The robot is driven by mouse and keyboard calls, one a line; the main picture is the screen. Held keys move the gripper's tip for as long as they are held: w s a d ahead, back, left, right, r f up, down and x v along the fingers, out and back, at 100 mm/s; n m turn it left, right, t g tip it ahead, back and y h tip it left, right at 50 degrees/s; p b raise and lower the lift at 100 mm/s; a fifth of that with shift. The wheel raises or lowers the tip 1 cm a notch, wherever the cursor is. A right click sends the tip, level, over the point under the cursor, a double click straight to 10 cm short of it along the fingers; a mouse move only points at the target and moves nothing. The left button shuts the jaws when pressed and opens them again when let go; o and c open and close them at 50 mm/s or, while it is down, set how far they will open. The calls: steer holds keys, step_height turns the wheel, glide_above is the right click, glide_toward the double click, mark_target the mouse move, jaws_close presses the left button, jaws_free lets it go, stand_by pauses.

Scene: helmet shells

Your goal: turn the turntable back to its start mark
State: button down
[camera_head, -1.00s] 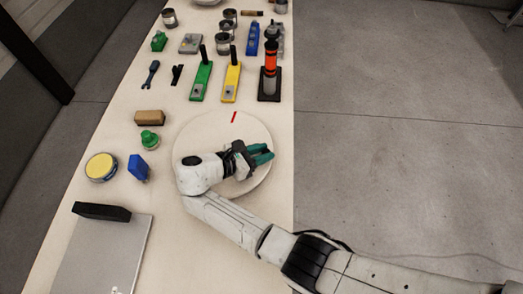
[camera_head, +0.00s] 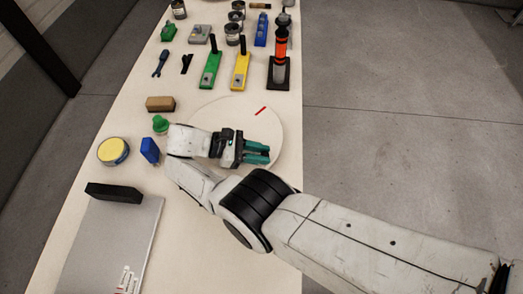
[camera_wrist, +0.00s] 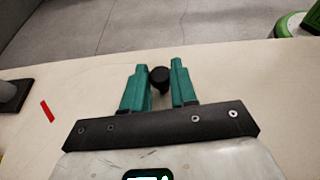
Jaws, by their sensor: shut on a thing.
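The turntable (camera_head: 215,112) is a pale round disc on the bench, with a red line (camera_head: 260,111) near its far right rim. The red line also shows at the left in the wrist view (camera_wrist: 47,110). My gripper (camera_head: 268,153) reaches over the disc's near right part, its teal fingers pointing right. In the wrist view, my gripper (camera_wrist: 159,76) is shut on a black knob (camera_wrist: 159,78) between the fingers. I cannot make out a separate start mark on the bench.
A brown block (camera_head: 160,104), a green knobbed piece (camera_head: 160,124), a blue block (camera_head: 150,150) and a yellow-topped round tin (camera_head: 112,151) lie left of the disc. Green (camera_head: 211,70) and yellow (camera_head: 240,70) levered fixtures stand beyond it. The bench's right edge is close to the disc.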

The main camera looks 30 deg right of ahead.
steer(key=shift+s+a+f+m+y, duration=0.1)
steer(key=shift+a+m+y, duration=0.2)
steer(key=shift+a, duration=0.05)
steer(key=shift+a+g, duration=0.15)
steer(key=shift+g, duration=0.15)
steer(key=c, duration=0.9)
jaws_free()
steer(key=shift+c, duration=0.2)
